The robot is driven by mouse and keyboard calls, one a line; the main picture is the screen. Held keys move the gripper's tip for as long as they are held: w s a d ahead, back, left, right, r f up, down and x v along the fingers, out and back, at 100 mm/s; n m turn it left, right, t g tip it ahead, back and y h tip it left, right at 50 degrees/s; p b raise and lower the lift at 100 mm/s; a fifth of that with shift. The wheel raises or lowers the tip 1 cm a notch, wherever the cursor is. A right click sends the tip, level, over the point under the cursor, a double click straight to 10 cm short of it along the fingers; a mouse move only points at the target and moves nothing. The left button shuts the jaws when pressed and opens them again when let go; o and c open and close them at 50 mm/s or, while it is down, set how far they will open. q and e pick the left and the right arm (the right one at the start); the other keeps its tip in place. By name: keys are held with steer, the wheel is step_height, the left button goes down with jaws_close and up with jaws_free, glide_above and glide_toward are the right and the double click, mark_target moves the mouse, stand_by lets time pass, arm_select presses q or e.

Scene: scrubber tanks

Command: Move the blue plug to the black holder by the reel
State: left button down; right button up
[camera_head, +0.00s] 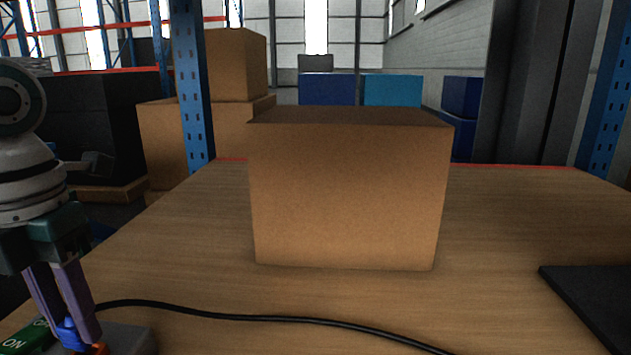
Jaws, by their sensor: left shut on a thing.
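My left gripper (76,332) is low at the left edge, pointing down, with its two purple fingers shut on the blue plug (69,334). The plug is partly covered by the fingers. Just below it show a small orange-red part (98,349) and a grey block (132,338); I cannot tell whether the plug touches them. A black cable (250,318) runs from near the plug to the right along the table and leaves at the bottom edge. I see no reel and cannot make out the black holder. My right gripper is not in view.
A large cardboard box (348,195) stands mid-table, behind the cable. A flat black slab (592,300) lies at the right edge. A green ON label (27,337) is at bottom left. The wooden tabletop (500,230) is bare between box and slab.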

arm_select(q)
steer(key=shift+r, duration=0.25)
steer(key=shift+r+p, duration=1.85)
steer(key=shift+r, duration=0.1)
